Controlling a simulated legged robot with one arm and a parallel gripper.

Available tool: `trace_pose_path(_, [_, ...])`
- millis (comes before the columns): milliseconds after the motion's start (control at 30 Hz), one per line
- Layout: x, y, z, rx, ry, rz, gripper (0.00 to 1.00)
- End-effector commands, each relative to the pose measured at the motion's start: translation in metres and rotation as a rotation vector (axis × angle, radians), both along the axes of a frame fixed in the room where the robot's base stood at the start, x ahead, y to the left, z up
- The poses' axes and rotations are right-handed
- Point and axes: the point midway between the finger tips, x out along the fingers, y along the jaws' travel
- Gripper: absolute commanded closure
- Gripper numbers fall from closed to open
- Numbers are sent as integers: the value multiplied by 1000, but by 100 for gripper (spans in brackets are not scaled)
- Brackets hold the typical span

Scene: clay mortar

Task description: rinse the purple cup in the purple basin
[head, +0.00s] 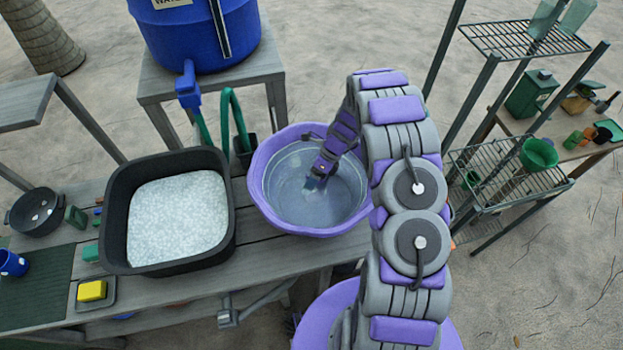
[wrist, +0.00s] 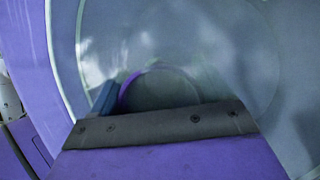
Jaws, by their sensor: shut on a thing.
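The purple basin (head: 258,188) stands on the grey wooden table and holds clear water. My arm reaches over it from the right, and my gripper (head: 317,182) is down inside the basin at the water. In the wrist view the gripper (wrist: 125,100) is shut on the purple cup (wrist: 128,88), of which only a curved purple rim and a dark round inside show. The cup is down in the basin (wrist: 62,60); most of it is hidden by the gripper. In the head view the cup cannot be made out clearly.
A black tub (head: 118,215) of white foam stands left of the basin. A blue water barrel (head: 205,35) with a tap (head: 188,88) and green hose is behind. A yellow sponge (head: 92,291), blue cup (head: 13,263) and black pot (head: 38,212) sit at left. A wire rack (head: 505,180) stands right.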

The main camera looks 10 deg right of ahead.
Motion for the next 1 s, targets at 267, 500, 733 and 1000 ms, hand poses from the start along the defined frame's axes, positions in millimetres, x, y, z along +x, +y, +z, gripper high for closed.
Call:
trace_pose_path(267, [0, 0, 0, -1, -1, 0, 53])
trace_pose_path(500, [0, 0, -2, 0, 0, 0, 53])
trace_pose_path(733, [0, 0, -8, -1, -1, 0, 53])
trace_pose_path(1000, [0, 0, -12, -1, -1, -1, 53])
